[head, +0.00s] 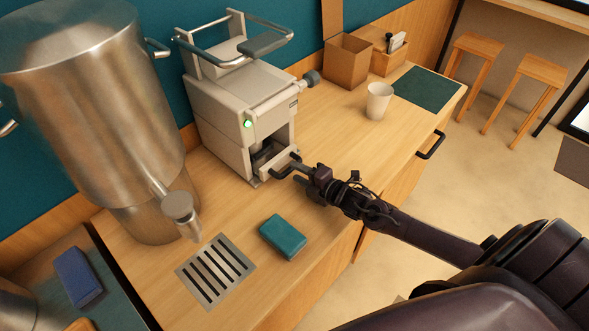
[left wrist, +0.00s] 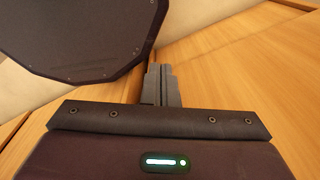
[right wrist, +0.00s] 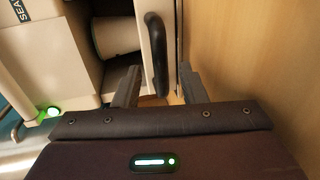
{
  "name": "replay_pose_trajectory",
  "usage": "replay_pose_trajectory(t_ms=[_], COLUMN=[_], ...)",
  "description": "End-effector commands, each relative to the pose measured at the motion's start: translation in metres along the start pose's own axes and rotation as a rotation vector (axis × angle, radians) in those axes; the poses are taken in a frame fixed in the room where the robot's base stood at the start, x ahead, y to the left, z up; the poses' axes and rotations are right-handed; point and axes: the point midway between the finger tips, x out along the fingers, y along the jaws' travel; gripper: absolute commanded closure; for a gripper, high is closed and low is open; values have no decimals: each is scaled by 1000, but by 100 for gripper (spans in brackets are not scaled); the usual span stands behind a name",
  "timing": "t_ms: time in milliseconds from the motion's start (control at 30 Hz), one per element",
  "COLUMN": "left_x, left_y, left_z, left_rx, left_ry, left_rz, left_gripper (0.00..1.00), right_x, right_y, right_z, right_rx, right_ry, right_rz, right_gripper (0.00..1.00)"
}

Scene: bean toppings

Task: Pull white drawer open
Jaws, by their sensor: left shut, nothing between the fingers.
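The white machine (head: 240,105) stands on the wooden counter against the teal wall. The white drawer (head: 277,166) is low at its front, with a black bar handle (head: 285,167). My right gripper (head: 299,174) is at this handle. In the right wrist view the handle (right wrist: 157,55) stands between the two spread fingers of the right gripper (right wrist: 158,88), with gaps showing on both sides. The drawer's white front (right wrist: 143,40) is beside the handle. My left gripper (left wrist: 161,85) is shut and empty in the left wrist view, away from the machine; the head view does not show it.
A large steel urn (head: 95,95) stands left of the machine. A teal block (head: 283,237) and a slotted metal grate (head: 215,271) lie in front. A paper cup (head: 379,101) stands at the right. A white cup (right wrist: 116,38) is inside the machine.

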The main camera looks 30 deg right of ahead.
Motion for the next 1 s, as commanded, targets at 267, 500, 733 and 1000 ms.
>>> replay_pose_trajectory(t_ms=[267, 500, 733, 1000], left_x=[-3, -4, -3, -3], left_y=[-3, -4, -4, -4], left_z=[-20, -26, -19, -16], left_rx=[0, -2, -4, -4], left_ry=[28, 38, 28, 23], left_rz=[-4, -5, -5, -5], left_gripper=[100, 100, 100, 100], right_x=[20, 20, 20, 20], right_y=[0, -1, -1, -1], right_z=[0, 0, 0, 0], right_rx=[1, 0, 0, 0], right_ry=[0, 0, 0, -1], right_rz=[-1, -1, -1, -1], right_gripper=[62, 62, 92, 100])
